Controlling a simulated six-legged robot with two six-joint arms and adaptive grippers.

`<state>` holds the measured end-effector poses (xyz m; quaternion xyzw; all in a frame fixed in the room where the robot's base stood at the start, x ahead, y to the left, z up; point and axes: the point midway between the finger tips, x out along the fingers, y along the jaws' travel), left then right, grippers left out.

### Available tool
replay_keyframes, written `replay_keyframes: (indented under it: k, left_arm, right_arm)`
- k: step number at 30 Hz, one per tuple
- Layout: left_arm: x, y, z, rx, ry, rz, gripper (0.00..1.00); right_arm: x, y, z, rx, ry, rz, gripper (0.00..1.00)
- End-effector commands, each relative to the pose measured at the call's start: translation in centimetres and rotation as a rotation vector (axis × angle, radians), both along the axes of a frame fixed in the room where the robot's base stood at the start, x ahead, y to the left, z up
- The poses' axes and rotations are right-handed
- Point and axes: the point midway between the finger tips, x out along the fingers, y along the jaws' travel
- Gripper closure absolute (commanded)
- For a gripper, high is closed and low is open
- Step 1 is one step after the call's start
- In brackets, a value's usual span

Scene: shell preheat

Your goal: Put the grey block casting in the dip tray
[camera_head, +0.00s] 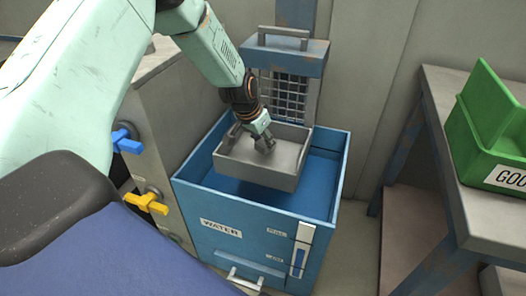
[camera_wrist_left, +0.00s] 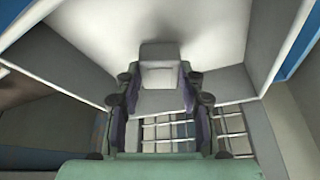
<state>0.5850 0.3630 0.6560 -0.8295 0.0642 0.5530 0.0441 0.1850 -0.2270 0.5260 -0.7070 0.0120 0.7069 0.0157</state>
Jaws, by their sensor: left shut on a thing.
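The grey dip tray (camera_head: 257,174) is an open box at the mouth of the blue water tank. In the left wrist view its pale inside (camera_wrist_left: 222,42) surrounds the fingers. My left gripper (camera_head: 264,146) reaches down into the tray from above. In the left wrist view, the left gripper (camera_wrist_left: 160,92) has its two fingers on either side of the grey block casting (camera_wrist_left: 161,53), shut on it. The block is inside the tray's walls; whether it touches the floor I cannot tell. In the head view the fingers mostly hide the block. My right gripper is not in view.
The blue tank (camera_head: 262,244) labelled WATER surrounds the tray. A blue crosspiece with a handle (camera_head: 286,57) and a wire grid (camera_head: 290,92) stand behind. Blue (camera_head: 127,141) and yellow (camera_head: 146,203) valve handles are at left. A green bin (camera_head: 490,135) sits on a bench at right.

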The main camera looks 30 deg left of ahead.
Motion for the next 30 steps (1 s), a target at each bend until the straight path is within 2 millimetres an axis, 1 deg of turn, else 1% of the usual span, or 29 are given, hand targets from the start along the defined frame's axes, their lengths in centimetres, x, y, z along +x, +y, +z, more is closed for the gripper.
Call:
replay_keyframes:
  k: [1,6,8,15,21,22,29,30]
  left_arm:
    - [0.0,0.0,-0.9,0.0,0.001,0.001,1.0]
    - [0.0,0.0,-3.0,-0.002,0.001,0.001,1.0]
    - [0.0,0.0,-3.2,0.0,0.001,0.001,1.0]
    - [0.0,0.0,-3.0,0.0,0.0,0.001,1.0]
    - [0.0,0.0,-3.6,0.0,0.001,0.001,1.0]
    - [-0.1,0.0,-3.6,-0.001,0.001,0.001,0.59]
    - [0.0,0.0,-3.5,-0.001,0.001,0.001,0.39]
    - [0.0,0.0,-3.5,-0.001,0.001,0.001,0.38]
  right_arm:
    - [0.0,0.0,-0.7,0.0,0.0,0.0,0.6]
    - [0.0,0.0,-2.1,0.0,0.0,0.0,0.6]
    - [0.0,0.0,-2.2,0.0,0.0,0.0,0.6]
    - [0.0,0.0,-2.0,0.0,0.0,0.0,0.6]
    - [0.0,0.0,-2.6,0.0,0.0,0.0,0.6]
    - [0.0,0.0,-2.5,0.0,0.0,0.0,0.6]
    - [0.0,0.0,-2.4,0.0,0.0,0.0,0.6]
    - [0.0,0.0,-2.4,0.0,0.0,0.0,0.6]
